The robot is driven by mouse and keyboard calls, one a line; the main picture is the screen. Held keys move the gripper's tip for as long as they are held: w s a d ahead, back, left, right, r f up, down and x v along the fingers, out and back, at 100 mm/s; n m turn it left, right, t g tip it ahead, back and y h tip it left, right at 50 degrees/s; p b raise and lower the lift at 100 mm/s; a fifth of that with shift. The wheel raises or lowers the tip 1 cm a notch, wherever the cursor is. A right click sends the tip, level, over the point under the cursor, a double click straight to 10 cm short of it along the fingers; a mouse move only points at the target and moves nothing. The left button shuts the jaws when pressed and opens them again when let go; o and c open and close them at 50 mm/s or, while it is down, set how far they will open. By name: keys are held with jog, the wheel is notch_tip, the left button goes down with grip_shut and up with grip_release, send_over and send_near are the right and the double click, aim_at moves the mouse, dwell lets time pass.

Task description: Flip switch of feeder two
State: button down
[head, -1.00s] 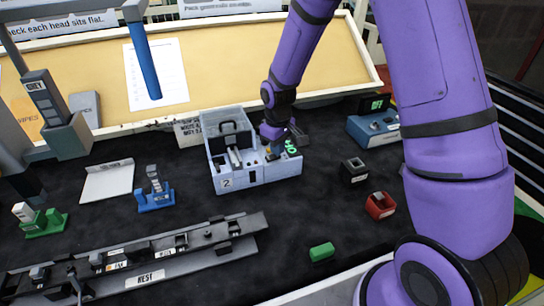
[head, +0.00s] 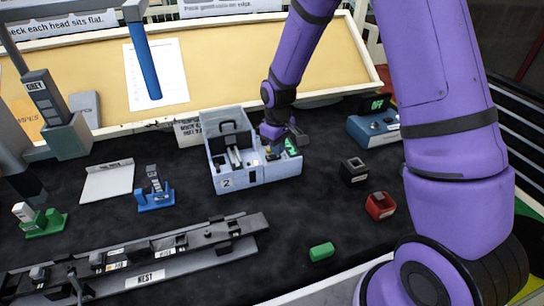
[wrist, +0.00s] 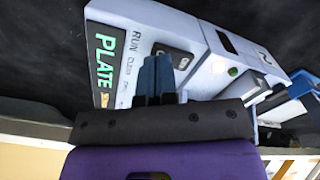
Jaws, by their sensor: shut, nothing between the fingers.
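Feeder two is a light blue-grey box (head: 222,172) marked "2" in the middle of the bench in the head view; its body also fills much of the wrist view (wrist: 208,80). Its top panel carries a screen with green letters reading "PLATE" (wrist: 105,62) and printed words including "RUN" and "CLEAR". My gripper (head: 270,156) is over the right part of the feeder. In the wrist view its two blue fingers (wrist: 156,75) are together and empty, in front of a dark panel patch (wrist: 175,52). The fingers partly hide this patch; I cannot tell the switch's position or whether they touch it.
A blue box with a green display (head: 375,130) stands at the right back. A black block (head: 353,171), a red block (head: 379,206) and a green block (head: 321,251) lie right of the feeder. A grey rail (head: 145,262) runs along the front left.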

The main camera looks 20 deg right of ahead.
jog(key=shift+r, duration=3)
jog(key=shift+r, duration=0.1)
jog(key=s+d+r+m+t, duration=0.2)
jog(key=s+d+r, duration=0.1)
jog(key=s+r, duration=0.8)
jog(key=s+d+r+m+t, duration=0.2)
jog(key=s+d+r, duration=0.1)
jog(key=s+r, duration=0.75)
jog(key=s+r+m+t, duration=0.1)
jog(key=s+r+m, duration=0.1)
jog(key=s, duration=0.6)
jog(key=shift+d+r, duration=0.45)
jog(key=shift+r, duration=0.4)
jog(key=shift+w, duration=0.15)
